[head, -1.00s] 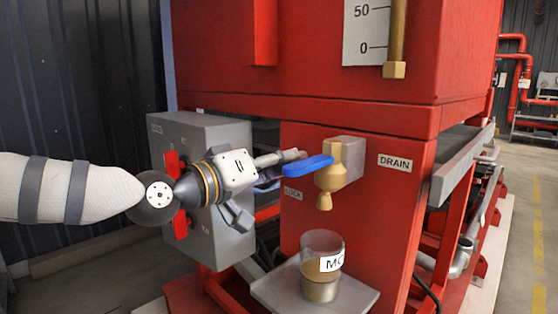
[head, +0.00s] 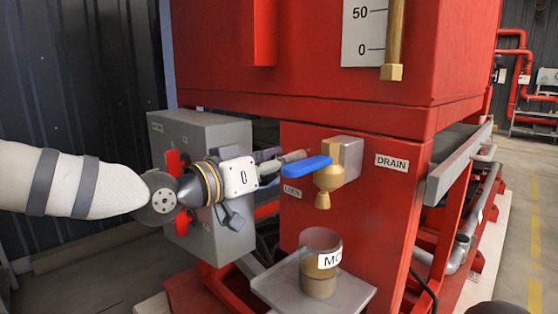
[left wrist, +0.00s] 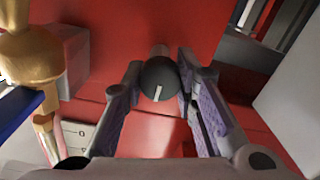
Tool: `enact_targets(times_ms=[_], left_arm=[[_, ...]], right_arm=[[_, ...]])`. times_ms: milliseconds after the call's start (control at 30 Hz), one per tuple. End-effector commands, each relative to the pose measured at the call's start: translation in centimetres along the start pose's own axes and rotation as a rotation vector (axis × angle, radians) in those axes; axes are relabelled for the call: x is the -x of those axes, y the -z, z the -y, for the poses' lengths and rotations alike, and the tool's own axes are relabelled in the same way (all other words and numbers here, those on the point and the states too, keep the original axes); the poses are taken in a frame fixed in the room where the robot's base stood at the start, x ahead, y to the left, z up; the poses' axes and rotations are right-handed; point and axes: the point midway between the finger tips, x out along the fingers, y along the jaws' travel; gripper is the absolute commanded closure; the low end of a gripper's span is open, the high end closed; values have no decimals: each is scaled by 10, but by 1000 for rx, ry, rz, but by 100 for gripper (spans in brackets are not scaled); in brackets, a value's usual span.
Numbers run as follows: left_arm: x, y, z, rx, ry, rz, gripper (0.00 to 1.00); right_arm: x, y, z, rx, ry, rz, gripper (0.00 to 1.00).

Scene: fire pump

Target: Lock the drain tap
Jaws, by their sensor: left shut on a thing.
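The drain tap (head: 330,180) is brass, on a grey block on the red panel. Its blue lever (head: 305,167) points left, roughly level. The tap (left wrist: 28,60) and lever (left wrist: 18,112) also show at the left wrist view's left edge. A dark round knob (left wrist: 160,80) with a white mark sits between my left gripper's fingers (left wrist: 158,88). In the head view the left gripper (head: 280,163) is shut on this knob, left of the tap near the lever's free end; the knob is mostly hidden there. A LOCK label (head: 292,191) is just below.
A clear cup (head: 320,262) with brownish contents stands on a grey shelf (head: 362,296) under the tap. A DRAIN label (head: 391,163) is right of the tap.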

Motion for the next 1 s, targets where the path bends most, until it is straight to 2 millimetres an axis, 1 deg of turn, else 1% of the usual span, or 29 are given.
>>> enact_targets(times_ms=[233, 267, 300, 333, 600, 667, 767, 900, 1000], left_arm=[[0, 0, 0, -1, 0, -1, 100], [0, 0, 0, -1, 0, -1, 67], [0, 0, 0, -1, 0, -1, 58], [0, 0, 0, -1, 0, 0, 53], [0, 0, 0, 0, 0, 0, 53], [3, 0, 0, 0, 1, -1, 53], [20, 1, 1, 1, 2, -2, 53], [60, 2, 1, 3, 2, -3, 53], [86, 2, 1, 3, 2, -4, 53]], right_arm=[[0, 0, 0, 0, 0, 0, 100], [0, 0, 0, 0, 0, 0, 100], [0, 0, 0, 0, 0, 0, 100], [0, 0, 0, 0, 0, 0, 100], [0, 0, 0, 0, 0, 0, 100], [0, 0, 0, 0, 0, 0, 100], [0, 0, 0, 0, 0, 0, 100], [0, 0, 0, 0, 0, 0, 100], [0, 0, 0, 0, 0, 0, 100]])
